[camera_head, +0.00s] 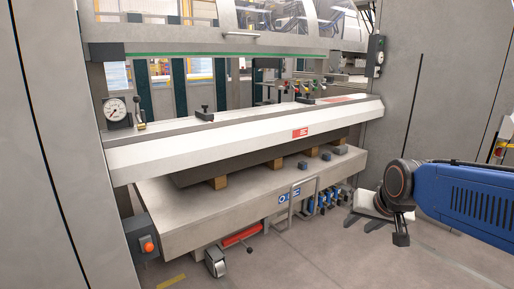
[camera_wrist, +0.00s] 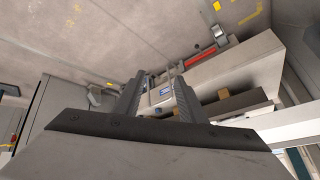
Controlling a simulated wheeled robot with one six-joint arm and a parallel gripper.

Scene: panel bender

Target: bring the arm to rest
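My arm, blue with a dark joint, reaches in from the right edge in the head view and hangs in front of the machine's right side. In the wrist view my gripper (camera_wrist: 158,98) shows two dark fingers standing apart with a gap between them. Nothing is held in the gap; the machine's lower front and the floor show through it. The panel bender's white beam (camera_head: 240,139) spans the middle of the head view, left of my arm. The fingertips are hard to make out in the head view.
A grey table (camera_head: 235,200) carries wooden blocks under a dark plate. A control box with an orange button (camera_head: 147,245) is at the lower left. A caster (camera_head: 215,262), a red bar (camera_head: 241,236) and blue clamps (camera_head: 322,203) are below. Floor at the lower right is clear.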

